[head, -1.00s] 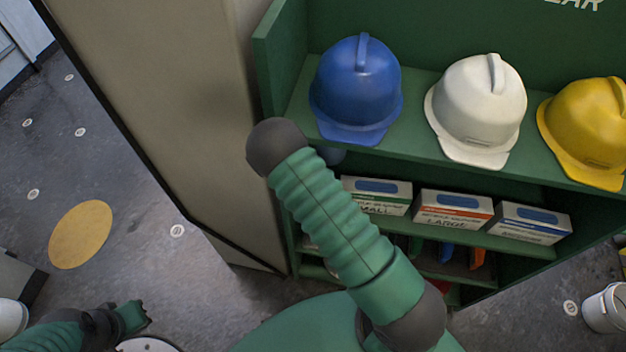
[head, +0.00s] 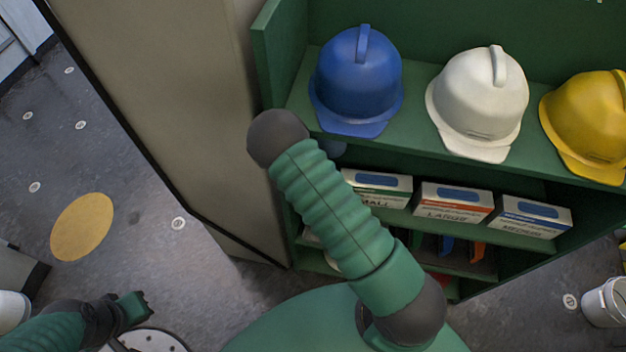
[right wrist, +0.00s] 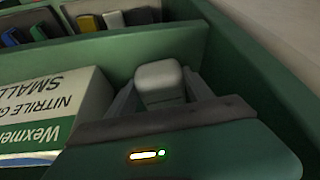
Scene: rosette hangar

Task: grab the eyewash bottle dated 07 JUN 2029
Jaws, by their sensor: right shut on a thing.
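In the right wrist view a pale grey-white block-like thing (right wrist: 160,82), perhaps the top of a bottle, stands between the fingers of my right gripper (right wrist: 160,95). The gripper is shut on it, inside a green shelf compartment. No date or label on it can be read. In the head view my right arm crosses in front of the shelf, and the right gripper is hidden. My left gripper (head: 140,302) is at the lower left, above the floor and away from the shelf. Its jaws are too small to judge.
A nitrile glove box marked SMALL (right wrist: 55,115) is close left of the right gripper; a green shelf wall is on its right. Above are blue (head: 357,80), white (head: 480,105) and yellow (head: 590,125) helmets. A beige panel (head: 170,90) stands left of the shelf.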

